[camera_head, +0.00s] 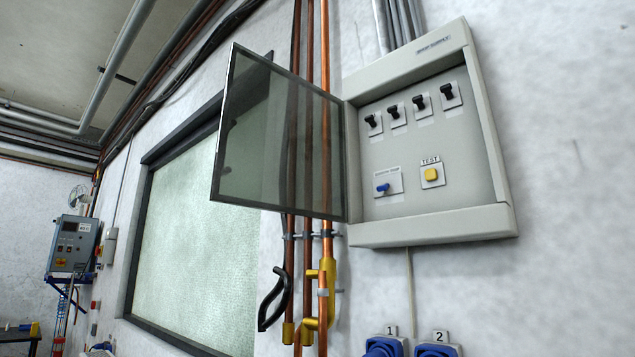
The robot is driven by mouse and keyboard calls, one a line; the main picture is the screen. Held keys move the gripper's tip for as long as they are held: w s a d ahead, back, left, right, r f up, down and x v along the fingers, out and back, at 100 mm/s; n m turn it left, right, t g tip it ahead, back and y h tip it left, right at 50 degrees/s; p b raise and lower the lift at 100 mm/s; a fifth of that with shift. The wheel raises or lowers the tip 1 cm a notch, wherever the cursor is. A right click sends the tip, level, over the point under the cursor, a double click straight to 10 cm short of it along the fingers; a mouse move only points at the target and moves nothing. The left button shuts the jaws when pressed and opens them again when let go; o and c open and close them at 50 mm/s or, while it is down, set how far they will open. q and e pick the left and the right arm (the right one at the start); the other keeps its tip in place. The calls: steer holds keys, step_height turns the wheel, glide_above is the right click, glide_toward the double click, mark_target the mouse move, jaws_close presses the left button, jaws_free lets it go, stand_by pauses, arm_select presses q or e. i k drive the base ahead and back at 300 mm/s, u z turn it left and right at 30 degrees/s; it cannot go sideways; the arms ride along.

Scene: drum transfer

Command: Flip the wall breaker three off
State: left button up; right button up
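The wall breaker panel (430,235) is a light grey box on the white wall at the right, seen tilted. Its tinted glass door (270,135) hangs open to the left. Inside, several black toggle breakers stand in a row along the top. The third from the left (420,103) looks set like its neighbours; whether that is on or off I cannot tell. Below the row are a blue-knobbed switch (383,188) and a yellow button (431,174) labelled TEST. Neither of my grippers is in view.
Copper pipes (326,150) run down the wall behind the open door, with a black lever (274,298) and yellow valve fittings below. Blue sockets numbered 1 (384,346) and 2 (437,350) sit at the bottom edge. The space before the panel looks clear.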

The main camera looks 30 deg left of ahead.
mark_target(418, 101)
steer(key=u, duration=2.35)
steer(key=i, duration=1.85)
steer(key=z, duration=3.25)
